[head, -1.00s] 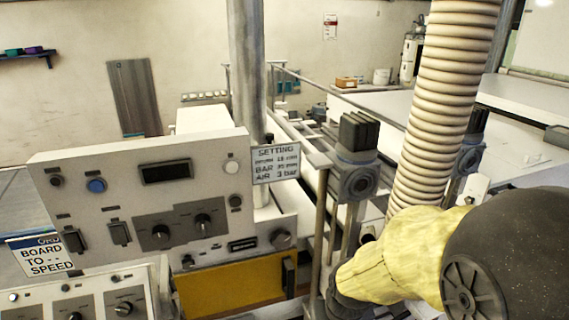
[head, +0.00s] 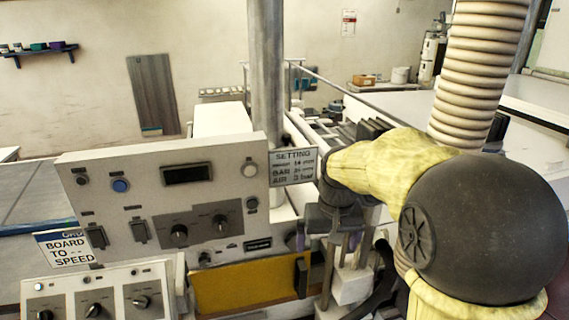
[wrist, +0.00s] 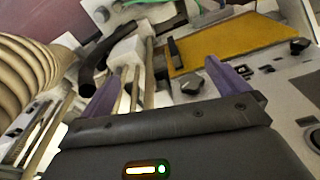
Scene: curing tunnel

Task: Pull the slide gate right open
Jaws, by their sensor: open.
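The slide gate appears to be the yellow plate (head: 240,288) under the control panel, with a dark upright handle (head: 301,275) at its right end. In the wrist view the yellow plate (wrist: 222,45) lies upper right, and its handle (wrist: 174,52) stands at its left end. My gripper (head: 327,242) is above and slightly right of the handle, pointing down. In the wrist view the purple fingers of my gripper (wrist: 162,74) are spread wide with nothing between them. The handle shows beyond the fingertips, between them and apart from both.
The grey control panel (head: 165,195) and a setting sign (head: 293,167) stand close left of my gripper. A ribbed hose (head: 480,70) rises on the right. A white block (wrist: 127,48) and a dark curved bar (wrist: 150,24) are near the handle.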

